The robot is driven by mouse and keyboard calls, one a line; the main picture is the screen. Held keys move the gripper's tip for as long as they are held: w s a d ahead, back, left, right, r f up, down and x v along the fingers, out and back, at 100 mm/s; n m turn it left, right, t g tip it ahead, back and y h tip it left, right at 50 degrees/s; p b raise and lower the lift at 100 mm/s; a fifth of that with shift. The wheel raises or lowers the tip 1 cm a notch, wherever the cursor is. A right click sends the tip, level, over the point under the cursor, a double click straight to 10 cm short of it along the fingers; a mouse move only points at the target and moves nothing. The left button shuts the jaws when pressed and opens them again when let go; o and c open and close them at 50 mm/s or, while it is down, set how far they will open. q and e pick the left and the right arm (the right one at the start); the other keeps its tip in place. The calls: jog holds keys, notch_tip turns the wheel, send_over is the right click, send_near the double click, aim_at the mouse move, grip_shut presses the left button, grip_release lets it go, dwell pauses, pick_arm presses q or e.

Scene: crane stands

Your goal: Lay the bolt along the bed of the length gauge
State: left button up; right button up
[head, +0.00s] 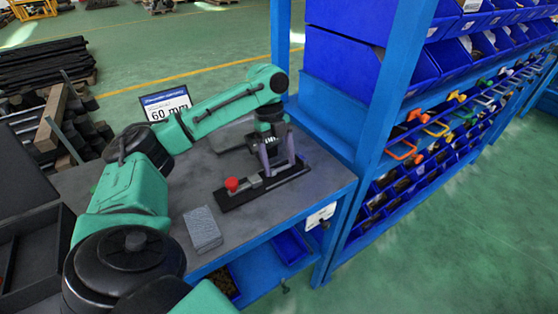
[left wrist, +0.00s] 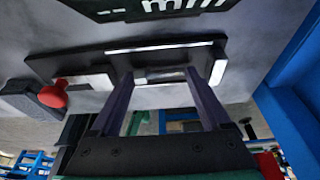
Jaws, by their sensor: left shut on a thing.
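The length gauge (head: 240,198) is a long dark bed on the table, with a grey block and a red knob (head: 232,184) toward its left end. My left gripper (head: 281,168) points down over the right part of the gauge. In the left wrist view, the gripper (left wrist: 162,77) is shut on a short silvery piece, seemingly the bolt (left wrist: 165,73), held lengthwise between the fingertips at the gauge bed (left wrist: 70,62). I cannot tell whether the bolt touches the bed. My right gripper is not in view.
A sign reading 60 mm (head: 166,105) stands at the table's back edge. A grey block (head: 202,230) lies near the front edge. A blue shelf post (head: 385,90) and bins rise close on the right. A dark tray (head: 30,245) is at the left.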

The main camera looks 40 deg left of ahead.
pick_arm(q)
jog(key=shift+f, duration=0.15)
jog(key=o, duration=1.2)
jog(key=p+v, duration=0.3)
jog(key=v, duration=0.9)
jog(key=shift+a, duration=0.1)
